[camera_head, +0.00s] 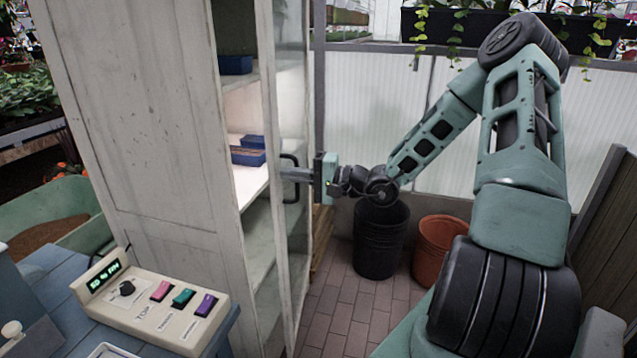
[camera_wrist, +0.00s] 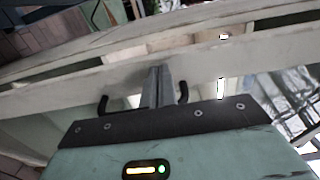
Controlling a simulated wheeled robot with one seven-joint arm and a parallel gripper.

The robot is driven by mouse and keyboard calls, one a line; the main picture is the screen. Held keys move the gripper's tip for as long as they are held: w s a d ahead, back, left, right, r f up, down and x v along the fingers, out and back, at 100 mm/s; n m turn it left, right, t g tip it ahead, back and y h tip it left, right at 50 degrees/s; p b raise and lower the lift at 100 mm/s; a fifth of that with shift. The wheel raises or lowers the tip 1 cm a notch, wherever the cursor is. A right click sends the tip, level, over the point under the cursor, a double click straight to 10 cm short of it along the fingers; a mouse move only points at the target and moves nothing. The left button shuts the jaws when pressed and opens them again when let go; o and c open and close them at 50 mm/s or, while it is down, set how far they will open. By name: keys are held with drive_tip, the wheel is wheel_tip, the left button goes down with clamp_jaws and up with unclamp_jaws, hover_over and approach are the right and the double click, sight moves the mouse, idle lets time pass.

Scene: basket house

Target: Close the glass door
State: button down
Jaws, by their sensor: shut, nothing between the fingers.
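The glass door (camera_head: 291,75) of the tall white cabinet (camera_head: 140,110) stands ajar, with shelves visible beside its edge. A dark handle (camera_head: 297,180) is on the door's pale frame. My gripper (camera_head: 287,174) is at the handle, its fingers together and pointing left at the frame. In the wrist view my gripper's fingers (camera_wrist: 160,80) are shut with nothing between them. They reach the door's pale frame (camera_wrist: 75,88), and the dark ends of the handle (camera_wrist: 183,92) show on both sides of them. I cannot tell whether the fingertips press on the frame.
Blue boxes (camera_head: 247,156) sit on the cabinet shelves. A black bin (camera_head: 381,240) and an orange pot (camera_head: 436,248) stand on the brick floor beyond my arm. A button panel (camera_head: 150,300) lies on the blue table (camera_head: 62,310) at front left. Brick floor (camera_head: 335,312) is clear right of the door.

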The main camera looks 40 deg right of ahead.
sight(276, 174)
drive_tip(key=x, duration=0.4)
drive_tip(key=shift+w+a+b, duration=0.2)
drive_tip(key=shift+a+b, duration=0.2)
drive_tip(key=shift+a, duration=0.1)
drive_tip(key=shift+d, duration=0.1)
